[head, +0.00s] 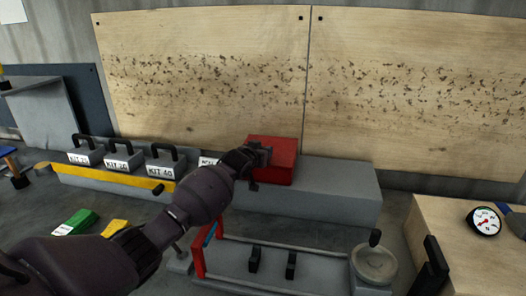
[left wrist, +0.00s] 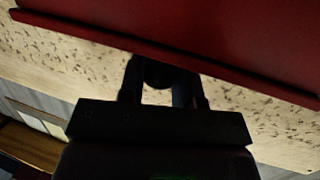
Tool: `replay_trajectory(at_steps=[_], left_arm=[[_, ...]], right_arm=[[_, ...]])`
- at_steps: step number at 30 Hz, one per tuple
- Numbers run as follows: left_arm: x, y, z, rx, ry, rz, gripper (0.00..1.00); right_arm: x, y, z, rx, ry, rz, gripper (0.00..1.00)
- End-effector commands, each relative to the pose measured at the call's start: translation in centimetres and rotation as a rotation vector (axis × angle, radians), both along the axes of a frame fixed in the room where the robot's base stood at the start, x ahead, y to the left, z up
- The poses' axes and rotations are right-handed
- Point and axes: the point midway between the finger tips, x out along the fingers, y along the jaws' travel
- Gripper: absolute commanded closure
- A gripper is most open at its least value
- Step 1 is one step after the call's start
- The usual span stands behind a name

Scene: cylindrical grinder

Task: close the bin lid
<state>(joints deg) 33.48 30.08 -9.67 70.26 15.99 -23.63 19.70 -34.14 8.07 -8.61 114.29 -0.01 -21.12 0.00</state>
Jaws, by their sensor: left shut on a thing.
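The red bin (head: 284,172) sits on the grey ledge against the back wall, with a flat red top (head: 275,142) that looks about level in the head view. Whether the lid is fully down I cannot tell. My left gripper (head: 258,157) is at the bin's left front, its arm covering part of that side. In the left wrist view a broad red panel (left wrist: 220,35) with a straight lower edge fills the top. My left gripper (left wrist: 165,88) is shut on a dark, rounded handle (left wrist: 158,72) just below that edge. My right gripper is not in view.
Several grey kit boxes with black handles (head: 120,155) stand left of the bin behind a yellow strip (head: 110,180). A grey fixture with a red end frame (head: 215,258) lies below my arm. A dial gauge (head: 485,222) sits on the right bench. The ledge (head: 335,190) is clear right of the bin.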

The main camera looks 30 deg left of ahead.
Motion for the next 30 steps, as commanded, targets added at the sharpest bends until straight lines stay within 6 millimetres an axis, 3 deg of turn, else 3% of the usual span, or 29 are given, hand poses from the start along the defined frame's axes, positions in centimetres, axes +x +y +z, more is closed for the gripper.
replay_trajectory(at_steps=[3, 4, 8, 20, 30], left_arm=[[-0.2, -0.1, -0.9, -0.008, 0.017, 0.001, 1.0], [-0.2, -0.1, -0.9, -0.008, 0.017, 0.001, 0.64], [-0.2, -0.1, -0.8, -0.006, 0.014, 0.001, 0.44], [-0.5, 0.0, -0.3, -0.003, 0.007, 0.0, 0.44], [-4.3, 0.1, 0.6, -0.003, 0.006, 0.0, 0.44]], right_arm=[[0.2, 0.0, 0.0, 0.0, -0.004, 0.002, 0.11], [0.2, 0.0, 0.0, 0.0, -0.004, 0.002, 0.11], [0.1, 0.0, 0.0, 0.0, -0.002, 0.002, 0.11], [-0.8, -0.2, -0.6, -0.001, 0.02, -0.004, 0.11], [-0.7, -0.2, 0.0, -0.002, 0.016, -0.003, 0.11]])
